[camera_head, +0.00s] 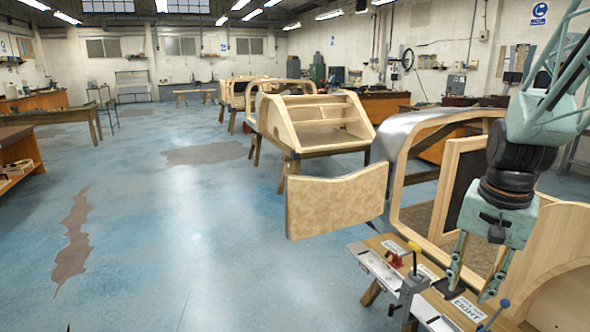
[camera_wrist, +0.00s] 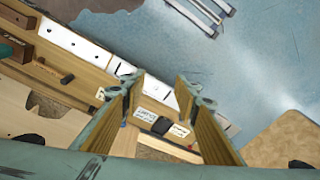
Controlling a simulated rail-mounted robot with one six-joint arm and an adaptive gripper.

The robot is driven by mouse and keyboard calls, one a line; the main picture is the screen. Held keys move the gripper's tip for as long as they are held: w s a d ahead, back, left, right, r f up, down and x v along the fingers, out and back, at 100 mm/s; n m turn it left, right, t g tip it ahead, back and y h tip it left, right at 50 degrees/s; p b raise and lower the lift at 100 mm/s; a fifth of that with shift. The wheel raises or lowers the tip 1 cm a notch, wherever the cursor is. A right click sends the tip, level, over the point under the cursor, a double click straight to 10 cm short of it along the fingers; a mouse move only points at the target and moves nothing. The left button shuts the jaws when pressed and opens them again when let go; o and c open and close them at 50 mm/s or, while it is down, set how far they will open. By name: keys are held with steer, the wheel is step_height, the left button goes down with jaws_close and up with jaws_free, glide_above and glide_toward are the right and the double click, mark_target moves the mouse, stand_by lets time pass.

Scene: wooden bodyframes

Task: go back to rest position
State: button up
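My gripper (camera_head: 469,284) hangs below my arm at the right of the head view, pointing down over a wooden bench (camera_head: 398,241). Its two fingers are spread apart. In the wrist view my gripper (camera_wrist: 158,88) also shows both fingers apart, with bench surface and small labels visible between them. I see nothing held. How far the fingertips are above the bench is hard to tell.
A wooden body frame (camera_head: 402,170) stands close behind my gripper, and a curved wooden panel (camera_head: 560,240) is at its right. A pale panel (camera_head: 337,203) juts out left. Blue floor at left is open.

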steer(key=s+a+r+n+t, duration=0.1)
steer(key=s+a+r+n, duration=0.3)
steer(key=s+a+r, duration=0.65)
steer(key=s+a+r+n, duration=0.2)
steer(key=s+a, duration=0.2)
steer(key=s, duration=0.3)
steer(key=s+a+r+n+t, duration=0.1)
steer(key=s+a, duration=0.3)
steer(key=s, duration=0.4)
steer(key=shift+a+r+n+t+y, duration=0.15)
steer(key=shift+r+n+t+y, duration=0.2)
steer(key=shift+n, duration=0.45)
